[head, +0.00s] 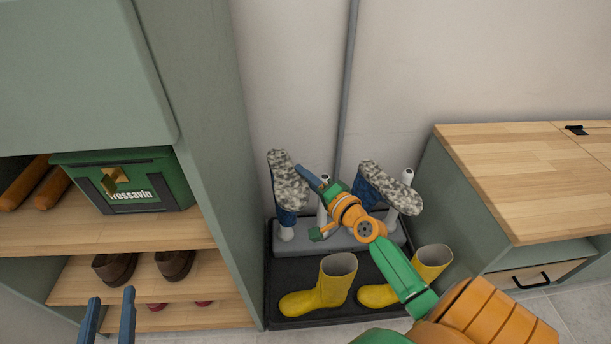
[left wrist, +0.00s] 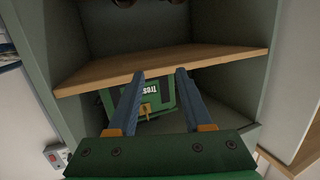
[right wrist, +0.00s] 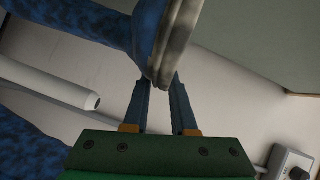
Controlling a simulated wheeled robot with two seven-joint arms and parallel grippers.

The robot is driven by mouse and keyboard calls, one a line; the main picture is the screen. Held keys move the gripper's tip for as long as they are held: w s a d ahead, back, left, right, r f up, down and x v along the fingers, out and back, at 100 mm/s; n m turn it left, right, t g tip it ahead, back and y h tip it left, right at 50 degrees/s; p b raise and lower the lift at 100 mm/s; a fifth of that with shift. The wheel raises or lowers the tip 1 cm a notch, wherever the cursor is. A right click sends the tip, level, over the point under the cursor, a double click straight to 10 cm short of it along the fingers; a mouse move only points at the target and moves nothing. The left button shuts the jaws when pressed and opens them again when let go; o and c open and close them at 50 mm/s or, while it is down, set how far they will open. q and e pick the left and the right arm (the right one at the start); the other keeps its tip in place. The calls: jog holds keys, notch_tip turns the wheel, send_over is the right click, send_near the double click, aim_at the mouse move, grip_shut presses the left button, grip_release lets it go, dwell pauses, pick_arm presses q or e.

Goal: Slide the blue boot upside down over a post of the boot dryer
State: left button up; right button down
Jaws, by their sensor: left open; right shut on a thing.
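A blue boot (head: 288,192) with a speckled grey sole is upside down at the left of the grey boot dryer (head: 340,240). A white post base shows directly below its shaft; how far it sits down is hard to tell. My right gripper (head: 305,173) is shut on this boot at its sole edge; the held boot (right wrist: 150,30) also fills the top of the right wrist view. A second blue boot (head: 370,185) is upside down at the dryer's right, its lower shaft partly hidden by my arm. My left gripper (head: 110,312) is open and empty before the shelves.
A bare white post (head: 322,190) stands between the boots, and another (head: 407,178) at the right. Yellow boots (head: 335,283) stand on the black tray (head: 300,322). A shelf unit with a green box (head: 125,180) is left; a wood-topped cabinet (head: 520,165) is right.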

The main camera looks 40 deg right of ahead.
pick_arm(q)
jog(key=s+r+t+h+b, duration=0.1)
jog(key=r+t, duration=0.3)
jog(key=r, duration=0.4)
jog(key=s+d+r+m+t+h+b, duration=0.1)
jog(key=s+r+t+h, duration=0.2)
jog(key=r+t, duration=0.2)
jog(key=shift+s+r+h, duration=0.4)
jog(key=shift+r, duration=1)
pick_arm(e)
jog(key=shift+f, duration=1.25)
pick_arm(q)
jog(key=shift+d, duration=0.1)
pick_arm(e)
jog(key=c, duration=0.6)
grip_release()
jog(key=shift+c, duration=0.2)
